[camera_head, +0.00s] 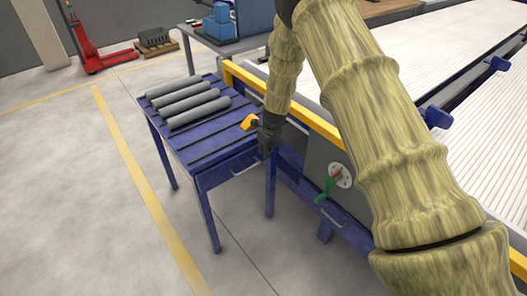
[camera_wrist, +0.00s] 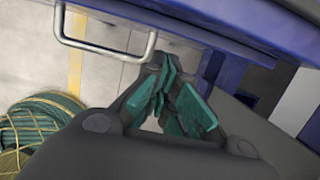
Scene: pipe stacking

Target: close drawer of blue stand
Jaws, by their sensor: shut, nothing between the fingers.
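The blue stand (camera_head: 183,143) is a slatted blue table on legs, left of my arm in the head view. Its drawer (camera_head: 225,168) is at the near end under the top, with a metal handle bar on its front. I cannot tell how far the drawer stands out. In the wrist view the handle (camera_wrist: 105,50) shows at upper left, below a blue edge. My gripper (camera_head: 266,145) is at the right near corner of the stand, pointing down. In the wrist view its teal-padded fingers (camera_wrist: 172,90) are shut and empty, right of the handle; contact with the drawer is unclear.
Several grey pipes (camera_head: 188,102) lie on the stand's top. A yellow-edged conveyor frame (camera_head: 290,108) with a green-and-red lever (camera_head: 327,187) stands close on the right. A red pallet jack (camera_head: 100,58) is at the back left. The floor in front and left is clear.

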